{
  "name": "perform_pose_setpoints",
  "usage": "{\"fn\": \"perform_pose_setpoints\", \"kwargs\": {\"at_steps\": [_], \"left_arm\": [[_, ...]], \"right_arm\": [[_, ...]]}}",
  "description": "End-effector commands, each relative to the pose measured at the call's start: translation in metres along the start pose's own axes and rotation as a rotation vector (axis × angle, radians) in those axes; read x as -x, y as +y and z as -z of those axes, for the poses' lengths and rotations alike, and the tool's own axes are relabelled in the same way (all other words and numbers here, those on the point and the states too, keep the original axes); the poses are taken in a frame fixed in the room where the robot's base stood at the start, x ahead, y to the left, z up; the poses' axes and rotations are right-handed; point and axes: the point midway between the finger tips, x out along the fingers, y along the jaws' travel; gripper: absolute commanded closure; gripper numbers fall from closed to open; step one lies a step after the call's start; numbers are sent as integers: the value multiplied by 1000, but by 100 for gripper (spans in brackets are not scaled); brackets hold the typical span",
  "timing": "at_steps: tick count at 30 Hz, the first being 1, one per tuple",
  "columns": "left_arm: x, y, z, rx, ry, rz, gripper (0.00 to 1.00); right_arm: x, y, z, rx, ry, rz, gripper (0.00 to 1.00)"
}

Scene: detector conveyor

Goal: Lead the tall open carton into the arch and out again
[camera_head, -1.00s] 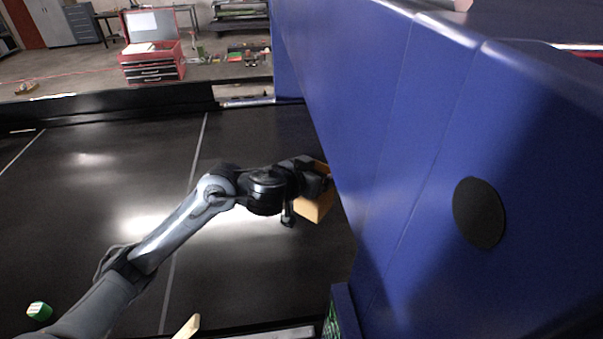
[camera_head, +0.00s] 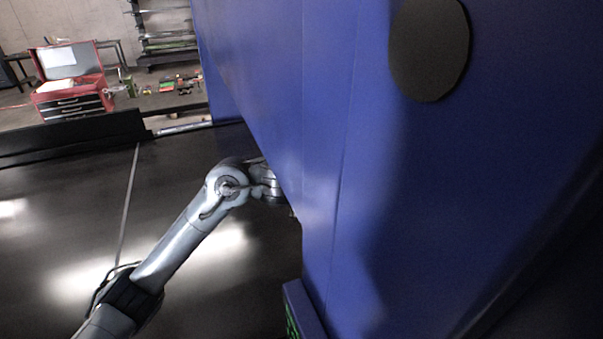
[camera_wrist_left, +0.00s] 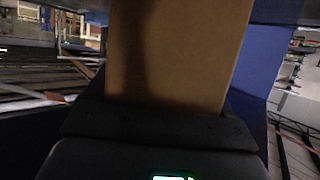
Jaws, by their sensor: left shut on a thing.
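The tall open carton shows in the left wrist view as a brown cardboard face (camera_wrist_left: 175,55), close in front of my left gripper (camera_wrist_left: 160,110). The gripper is shut on the carton. In the head view, the gripper and the carton are hidden behind the blue arch (camera_head: 270,120); only my left forearm and wrist show, reaching in at its left edge. A blue wall also shows to the right of the carton in the left wrist view (camera_wrist_left: 262,65). My right gripper is in neither view.
The black conveyor belt (camera_head: 60,220) lies left of the arch, with a clear surface. A dark rail (camera_head: 70,137) runs along its far side. A red tool chest (camera_head: 70,85) stands on the floor beyond. A small green-lit panel (camera_head: 293,325) sits at the arch's lower left edge.

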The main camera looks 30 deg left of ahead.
Motion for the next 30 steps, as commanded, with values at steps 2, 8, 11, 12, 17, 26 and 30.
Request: {"fn": "perform_pose_setpoints", "kwargs": {"at_steps": [2, 8, 11, 12, 17, 26, 30], "left_arm": [[-4, 4, 1, 1, 1, -1, 62], [-12, 13, 4, 0, 1, -1, 62], [-15, 17, 6, 0, 2, 0, 62], [-12, 13, 8, 0, 0, 1, 62], [-4, 6, 5, 1, 0, -1, 62], [12, -12, 0, 0, -1, 1, 62], [24, -25, -5, -1, -1, 1, 62]], "right_arm": [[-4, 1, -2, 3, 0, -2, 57], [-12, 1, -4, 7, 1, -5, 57], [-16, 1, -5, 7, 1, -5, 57], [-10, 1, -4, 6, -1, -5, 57], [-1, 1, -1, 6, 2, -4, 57], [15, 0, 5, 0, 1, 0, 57], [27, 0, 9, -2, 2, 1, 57]]}}
